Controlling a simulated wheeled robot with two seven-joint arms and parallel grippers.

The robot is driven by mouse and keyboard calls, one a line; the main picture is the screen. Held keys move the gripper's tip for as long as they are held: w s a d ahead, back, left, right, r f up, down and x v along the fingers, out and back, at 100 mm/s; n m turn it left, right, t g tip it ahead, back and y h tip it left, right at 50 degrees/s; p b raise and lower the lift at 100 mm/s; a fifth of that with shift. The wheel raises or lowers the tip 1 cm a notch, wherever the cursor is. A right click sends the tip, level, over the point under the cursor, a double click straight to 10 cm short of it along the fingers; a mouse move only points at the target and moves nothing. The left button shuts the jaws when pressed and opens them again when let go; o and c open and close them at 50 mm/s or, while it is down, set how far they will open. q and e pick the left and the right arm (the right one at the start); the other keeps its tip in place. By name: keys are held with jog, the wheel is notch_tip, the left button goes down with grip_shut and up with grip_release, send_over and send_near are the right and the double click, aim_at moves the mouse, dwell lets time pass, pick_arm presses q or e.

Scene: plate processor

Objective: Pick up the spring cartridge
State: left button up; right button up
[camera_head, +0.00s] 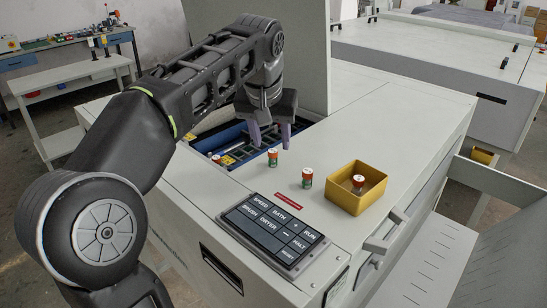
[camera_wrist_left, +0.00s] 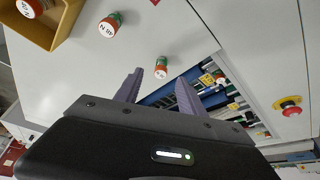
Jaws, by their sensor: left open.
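Several small green-and-orange cartridges with white printed tops are in view; I cannot tell which one the task means. One cartridge (camera_head: 272,158) stands upright on the white machine top beside the opening, just below my left gripper (camera_head: 270,138). A second cartridge (camera_head: 307,178) stands nearer the keypad. A third cartridge (camera_head: 358,184) is inside the yellow box (camera_head: 345,201). My left gripper points down, open and empty. In the left wrist view the nearest cartridge (camera_wrist_left: 160,68) shows between the fingertips, apart from them; another cartridge (camera_wrist_left: 110,24) stands farther off. My right gripper is not in view.
A recessed opening (camera_head: 236,150) with blue parts lies under my left arm. A black keypad (camera_head: 273,231) is at the machine's front. A red stop button (camera_wrist_left: 289,106) shows in the left wrist view. An upright panel (camera_head: 308,55) stands behind the gripper. The right top is clear.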

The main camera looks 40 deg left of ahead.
aim_at(273, 151)
pick_arm(q)
jog(key=shift+w+a+f, duration=0.1)
jog(key=shift+w+f, duration=0.1)
jog(key=shift+f, duration=0.25)
jog(key=x, duration=0.5)
jog(key=shift+w+a+f+p, duration=0.1)
jog(key=shift+p, duration=0.2)
jog(key=shift+c, duration=0.4)
grip_shut()
